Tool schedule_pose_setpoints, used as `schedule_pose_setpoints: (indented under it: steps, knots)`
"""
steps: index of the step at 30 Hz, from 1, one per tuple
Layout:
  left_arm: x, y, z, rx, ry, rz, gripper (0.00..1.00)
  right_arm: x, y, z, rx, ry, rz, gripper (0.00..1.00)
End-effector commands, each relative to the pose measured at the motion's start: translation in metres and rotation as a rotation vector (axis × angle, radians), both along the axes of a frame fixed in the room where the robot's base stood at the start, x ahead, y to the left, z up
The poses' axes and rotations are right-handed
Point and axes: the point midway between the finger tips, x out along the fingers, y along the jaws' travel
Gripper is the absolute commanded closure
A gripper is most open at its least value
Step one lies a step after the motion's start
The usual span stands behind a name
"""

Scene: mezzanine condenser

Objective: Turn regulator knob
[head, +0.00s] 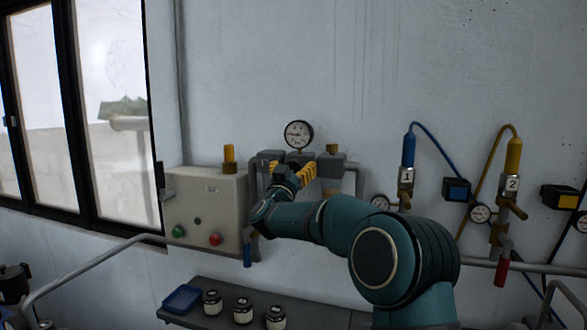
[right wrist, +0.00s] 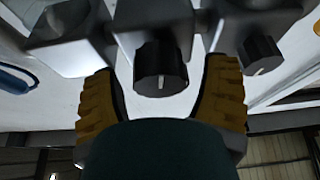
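In the right wrist view a black ribbed regulator knob (right wrist: 160,68) with a white mark hangs from a grey metal block (right wrist: 150,18). My right gripper (right wrist: 162,76) is open, with one yellow padded finger on each side of this knob and a visible gap on both sides. In the head view my right gripper (head: 293,169) is at the grey regulator block under the round pressure gauge (head: 299,134); the gripper and arm hide the knob there. My left gripper is not in view.
A second black knob (right wrist: 258,58) sits close to the right finger. A grey control box (head: 205,212) with green and red buttons is on the left. A shelf (head: 315,312) below holds several jars and a blue tray (head: 183,298). Pipes and hoses run along the right wall.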

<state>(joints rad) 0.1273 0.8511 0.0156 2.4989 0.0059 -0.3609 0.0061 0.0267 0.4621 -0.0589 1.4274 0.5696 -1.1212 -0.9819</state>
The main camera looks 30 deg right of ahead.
Motion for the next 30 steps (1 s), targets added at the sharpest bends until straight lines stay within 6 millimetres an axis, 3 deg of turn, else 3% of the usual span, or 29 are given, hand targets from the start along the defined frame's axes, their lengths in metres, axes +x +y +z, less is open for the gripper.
schedule_pose_setpoints:
  steps: [1, 5, 19, 30]
  knots:
    - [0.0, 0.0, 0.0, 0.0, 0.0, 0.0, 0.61, 0.0, 0.0, 0.0, 0.0, 0.0, 0.0, 0.47]
    - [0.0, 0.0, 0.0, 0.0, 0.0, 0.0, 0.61, 0.0, 0.0, 0.0, 0.0, 0.0, 0.0, 0.9]
    - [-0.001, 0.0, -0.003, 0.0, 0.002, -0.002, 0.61, 0.0, 0.0, 0.0, 0.028, -0.035, -0.001, 0.91]
    - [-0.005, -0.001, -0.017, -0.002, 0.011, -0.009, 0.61, -0.001, 0.0, 0.0, 0.194, -0.232, 0.0, 0.91]
